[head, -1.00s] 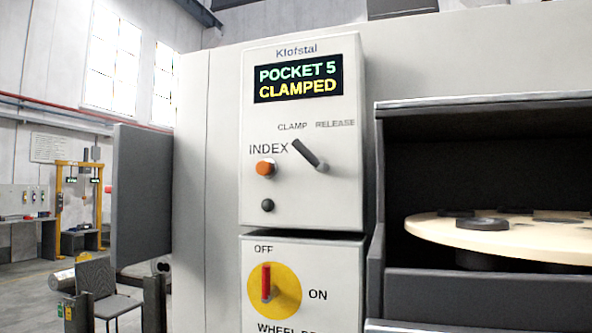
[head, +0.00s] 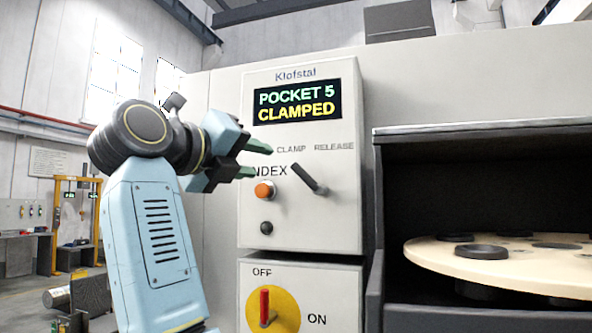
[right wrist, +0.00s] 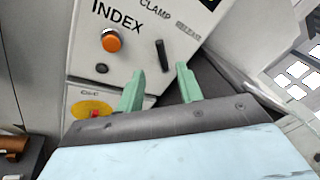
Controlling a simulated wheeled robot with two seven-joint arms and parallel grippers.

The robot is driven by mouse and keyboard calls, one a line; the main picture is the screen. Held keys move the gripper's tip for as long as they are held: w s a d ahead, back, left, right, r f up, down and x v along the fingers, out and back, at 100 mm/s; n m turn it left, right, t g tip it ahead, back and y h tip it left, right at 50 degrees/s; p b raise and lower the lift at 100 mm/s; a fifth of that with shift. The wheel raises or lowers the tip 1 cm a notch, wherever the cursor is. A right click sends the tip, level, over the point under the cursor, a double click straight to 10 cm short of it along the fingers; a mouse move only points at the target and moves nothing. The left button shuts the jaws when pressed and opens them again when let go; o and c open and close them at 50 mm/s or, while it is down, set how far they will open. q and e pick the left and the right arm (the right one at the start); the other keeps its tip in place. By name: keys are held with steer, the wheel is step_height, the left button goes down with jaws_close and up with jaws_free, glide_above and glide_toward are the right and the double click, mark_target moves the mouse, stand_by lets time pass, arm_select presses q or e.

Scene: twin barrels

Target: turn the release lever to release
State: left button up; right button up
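The release lever (head: 309,179) is a dark handle on the white control panel (head: 340,225). It slants up and left from its pivot, toward the CLAMP label and away from RELEASE. The display (head: 297,101) above reads POCKET 5 CLAMPED. My right gripper (head: 260,160) has green fingers, is open and empty, and is left of the lever, near the INDEX label, with a gap to the lever. In the right wrist view, the lever (right wrist: 161,55) shows beyond and between the two spread fingertips (right wrist: 160,72). My left gripper is out of view.
An orange INDEX button (head: 265,191) and a small dark knob (head: 266,228) sit below the fingers. A red switch (head: 265,306) on a yellow disc is lower, at OFF. A bay with a round pale table (head: 430,252) opens at right.

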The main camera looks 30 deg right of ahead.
mark_target(293, 167)
steer(key=p+x, duration=0.3)
steer(key=x, duration=1)
steer(key=shift+d, duration=0.1)
jaws_close()
